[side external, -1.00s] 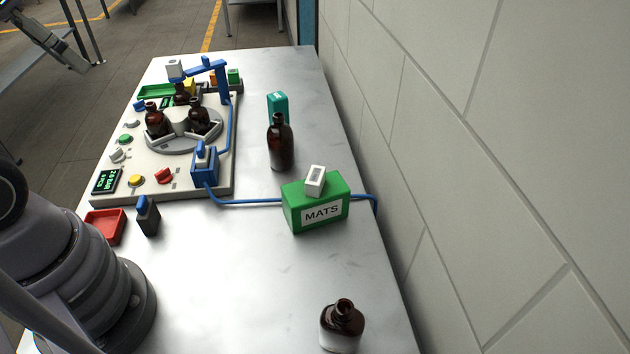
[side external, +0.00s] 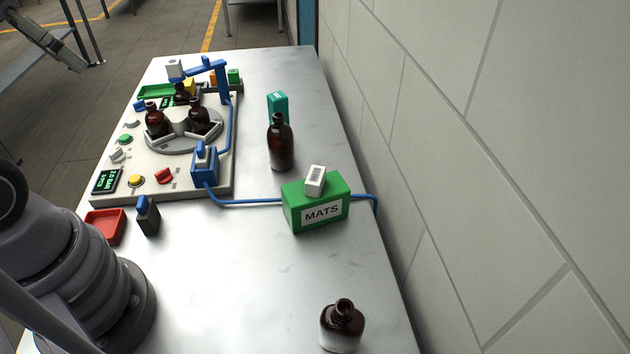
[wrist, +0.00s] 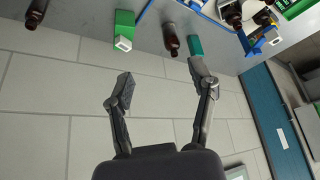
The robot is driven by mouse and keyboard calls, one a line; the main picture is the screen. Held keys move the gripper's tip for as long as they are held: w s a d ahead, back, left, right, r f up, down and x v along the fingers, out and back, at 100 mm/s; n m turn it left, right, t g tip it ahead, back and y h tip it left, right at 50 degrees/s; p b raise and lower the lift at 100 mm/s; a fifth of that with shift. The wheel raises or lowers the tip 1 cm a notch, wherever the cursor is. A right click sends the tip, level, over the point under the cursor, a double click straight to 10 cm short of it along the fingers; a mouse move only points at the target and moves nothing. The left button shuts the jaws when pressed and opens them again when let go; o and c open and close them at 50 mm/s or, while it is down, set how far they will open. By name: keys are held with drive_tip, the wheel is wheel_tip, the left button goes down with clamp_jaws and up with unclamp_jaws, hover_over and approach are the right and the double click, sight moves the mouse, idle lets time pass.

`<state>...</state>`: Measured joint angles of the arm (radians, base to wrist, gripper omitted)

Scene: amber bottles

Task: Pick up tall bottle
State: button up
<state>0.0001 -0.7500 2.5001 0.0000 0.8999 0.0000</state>
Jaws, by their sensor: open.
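The tall bottle (side external: 281,145) is dark amber and stands upright on the metal table, just in front of a teal box (side external: 278,105). It also shows in the wrist view (wrist: 171,40), beyond the fingertips and near the top middle. My gripper (wrist: 159,72) is open and empty in the wrist view, its two fingers spread wide. The bottle is apart from both fingers; the right fingertip appears close to the teal box in the picture, but the depth between them is unclear.
A green MATS box (side external: 316,203) with a small white block on top stands nearer the camera. A shorter amber bottle (side external: 341,328) stands at the front. A machine (side external: 214,178) with several bottles on its turntable is at left. A blue cable crosses the table; a wall runs along the right.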

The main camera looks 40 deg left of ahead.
drive_tip(key=w+d+f+n+t, duration=0.15)
drive_tip(key=w+f, duration=0.25)
drive_tip(key=w, duration=0.4)
drive_tip(key=w+d+f+n+t, duration=0.15)
drive_tip(key=w+f, duration=0.25)
drive_tip(key=w, duration=0.5)
drive_tip(key=w+d+f+n+t, duration=0.1)
drive_tip(key=w+d+f+n, duration=0.2)
drive_tip(key=w, duration=0.5)
drive_tip(key=w+a+f+t+y, duration=0.2)
drive_tip(key=w+f+y, duration=0.15)
drive_tip(key=f, duration=0.65)
drive_tip(key=t+y, duration=0.2)
approach(276, 122)
drive_tip(key=w, duration=0.1)
drive_tip(key=s+f+m+t, duration=0.2)
drive_tip(key=s+f+t, duration=0.1)
drive_tip(key=s, duration=0.1)
drive_tip(key=x, duration=0.7)
drive_tip(key=shift+w+r, duration=0.3)
drive_tip(key=shift+w, duration=0.1)
drive_tip(key=shift+x, duration=3.05)
clamp_jaws()
